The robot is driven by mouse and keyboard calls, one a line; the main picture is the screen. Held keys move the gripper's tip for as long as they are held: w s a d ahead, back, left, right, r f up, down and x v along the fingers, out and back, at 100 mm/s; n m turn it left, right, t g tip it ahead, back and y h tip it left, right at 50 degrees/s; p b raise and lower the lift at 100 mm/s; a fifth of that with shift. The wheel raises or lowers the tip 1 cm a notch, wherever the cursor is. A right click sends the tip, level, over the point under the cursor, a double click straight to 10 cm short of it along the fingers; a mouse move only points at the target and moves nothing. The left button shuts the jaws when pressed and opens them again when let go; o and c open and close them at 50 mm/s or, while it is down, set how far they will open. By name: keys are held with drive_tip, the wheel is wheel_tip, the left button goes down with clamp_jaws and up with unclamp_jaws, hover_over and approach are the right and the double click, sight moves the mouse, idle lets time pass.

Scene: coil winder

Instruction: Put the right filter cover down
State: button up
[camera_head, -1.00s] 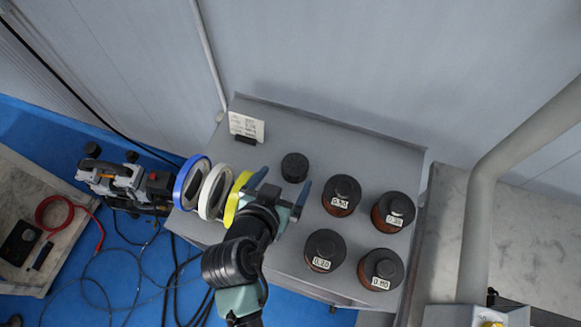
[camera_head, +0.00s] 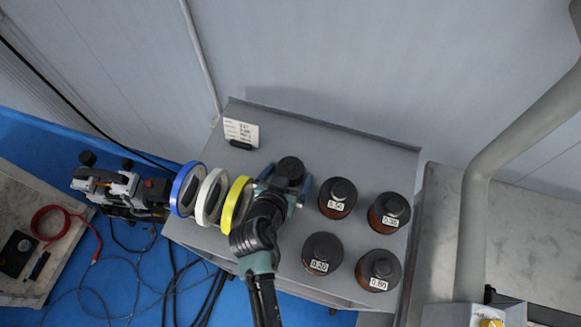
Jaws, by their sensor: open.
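No part is marked as the right filter cover; a small black round piece (camera_head: 290,167) on the grey table may be it. In the head view my gripper (camera_head: 284,184) is open, with its blue fingers spread left and right at this piece. The gripper and wrist hide part of the piece, so I cannot tell whether a finger touches it. Nothing is visibly clamped.
On the grey table (camera_head: 290,135), blue (camera_head: 184,172), white (camera_head: 203,197) and yellow (camera_head: 229,207) rings stand left of my gripper. Several dark-capped, labelled brown spools (camera_head: 337,198) stand to the right. A white card (camera_head: 241,131) stands behind.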

drive_tip(key=c, duration=1.4)
